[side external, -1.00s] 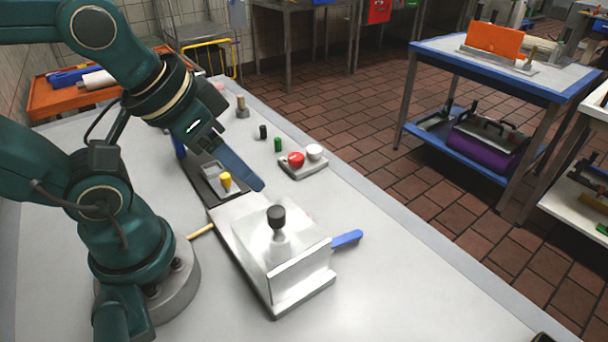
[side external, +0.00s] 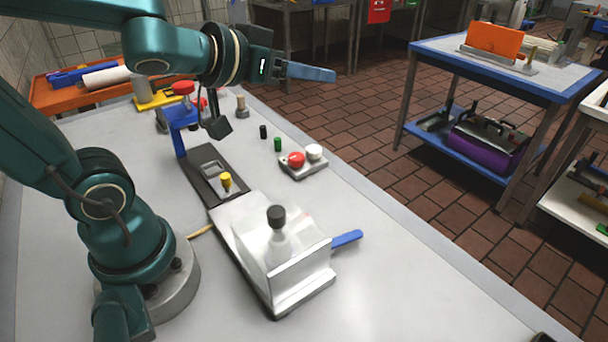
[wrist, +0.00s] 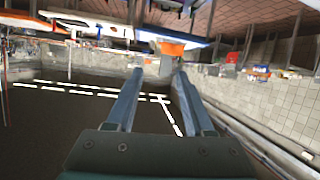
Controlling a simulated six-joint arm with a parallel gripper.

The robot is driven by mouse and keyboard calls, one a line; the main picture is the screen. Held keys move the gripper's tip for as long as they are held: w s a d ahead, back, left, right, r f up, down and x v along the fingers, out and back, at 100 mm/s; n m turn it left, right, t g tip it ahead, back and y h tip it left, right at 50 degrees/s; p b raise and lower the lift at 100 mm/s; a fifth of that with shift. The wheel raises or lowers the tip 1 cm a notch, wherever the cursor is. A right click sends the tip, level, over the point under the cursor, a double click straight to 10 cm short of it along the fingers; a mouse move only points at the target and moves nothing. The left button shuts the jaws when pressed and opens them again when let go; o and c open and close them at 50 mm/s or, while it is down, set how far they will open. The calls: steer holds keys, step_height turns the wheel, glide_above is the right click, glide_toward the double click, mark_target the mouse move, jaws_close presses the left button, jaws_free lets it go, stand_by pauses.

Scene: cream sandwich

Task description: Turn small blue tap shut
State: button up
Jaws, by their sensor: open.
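A blue lever (side external: 346,239) sticks out to the right from the side of a clear and metal box with a black knob (side external: 277,216) on top. I cannot tell for certain which blue part is the small tap. My gripper (side external: 333,75) is high above the bench's far edge, pointing right, well away from both blue parts. In the wrist view my gripper (wrist: 159,71) has two fingers apart with nothing between them; neither blue part is identifiable there.
A small plate with a red button (side external: 296,160) and a white button (side external: 314,152) lies on the bench (side external: 420,285). A yellow knob (side external: 226,182) stands on a dark plate. A blue-edged cart (side external: 510,75) stands beyond.

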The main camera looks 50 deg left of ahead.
steer(key=s+d+f+m+g+h, duration=0.1)
steer(key=f+g+h, duration=0.1)
steer(key=f, duration=0.4)
steer(key=s+d+f+g+h, duration=0.1)
steer(key=f+g+h, duration=0.2)
steer(key=f, duration=0.2)
steer(key=s+f+m+g+h, duration=0.1)
steer(key=s+f+g+h, duration=0.1)
steer(key=f, duration=0.4)
steer(key=shift+s+d+f+m+g+h, duration=0.1)
steer(key=shift+d+f+m+g+h, duration=0.25)
steer(key=shift+h, duration=0.25)
steer(key=shift+r, duration=0.8)
steer(key=w+d+r+t+y, duration=0.1)
steer(key=w+r+t, duration=0.2)
steer(key=r, duration=0.4)
steer(key=w+d+r+t+y, duration=0.15)
steer(key=r+t, duration=0.25)
steer(key=r, duration=0.4)
steer(key=shift+s+a+r+n+t+y, duration=0.1)
steer(key=shift+a+r+n+t+y, duration=0.2)
steer(key=shift+a+r+n+y, duration=0.45)
steer(key=shift+s+a+r+n+t+y, duration=0.1)
steer(key=shift+a+r+n+t+y, duration=0.25)
steer(key=shift+a+y, duration=0.55)
steer(key=shift+s+a+r+n+t+y, duration=0.1)
steer(key=shift+a+r+n+t+y, duration=0.1)
steer(key=shift+a+r+n+y, duration=0.65)
